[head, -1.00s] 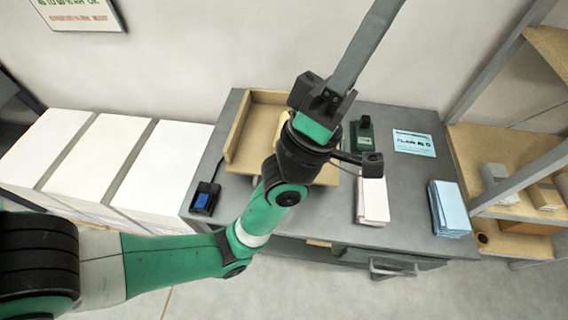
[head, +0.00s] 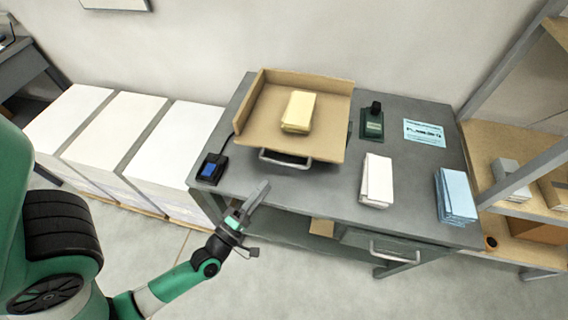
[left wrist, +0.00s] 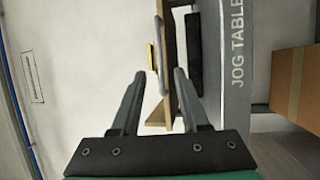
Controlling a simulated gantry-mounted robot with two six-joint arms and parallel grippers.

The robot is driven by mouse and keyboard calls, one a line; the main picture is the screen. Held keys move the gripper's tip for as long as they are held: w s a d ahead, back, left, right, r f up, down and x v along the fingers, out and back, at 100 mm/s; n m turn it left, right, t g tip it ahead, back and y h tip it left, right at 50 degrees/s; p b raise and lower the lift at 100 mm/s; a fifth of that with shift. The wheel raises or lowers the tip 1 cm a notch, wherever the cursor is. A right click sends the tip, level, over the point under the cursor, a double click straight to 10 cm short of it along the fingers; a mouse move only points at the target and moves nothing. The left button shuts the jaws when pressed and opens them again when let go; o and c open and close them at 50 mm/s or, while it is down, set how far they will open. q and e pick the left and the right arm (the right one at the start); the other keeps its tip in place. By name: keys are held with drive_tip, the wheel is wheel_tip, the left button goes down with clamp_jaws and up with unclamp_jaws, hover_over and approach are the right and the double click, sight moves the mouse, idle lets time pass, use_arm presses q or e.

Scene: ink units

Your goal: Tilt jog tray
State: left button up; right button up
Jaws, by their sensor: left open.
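The jog tray (head: 262,125) is a tan, shallow tray with raised walls at its left and back, on the grey table. A yellow paper stack (head: 299,111) lies in it. A metal handle (head: 285,160) runs along its front edge. My right gripper is not in view.
The table (head: 330,190) also bears a small blue-screened device (head: 211,169), a green stamp-like tool (head: 373,122), a white paper stack (head: 376,182), a blue stack (head: 454,196) and a printed card (head: 424,132). White paper piles (head: 168,147) stand at left, a shelf (head: 515,205) at right.

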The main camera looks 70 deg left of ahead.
sight(284, 163)
use_arm(q)
drive_tip(key=x, duration=1)
drive_tip(key=shift+a, duration=0.1)
clamp_jaws()
idle(0.9)
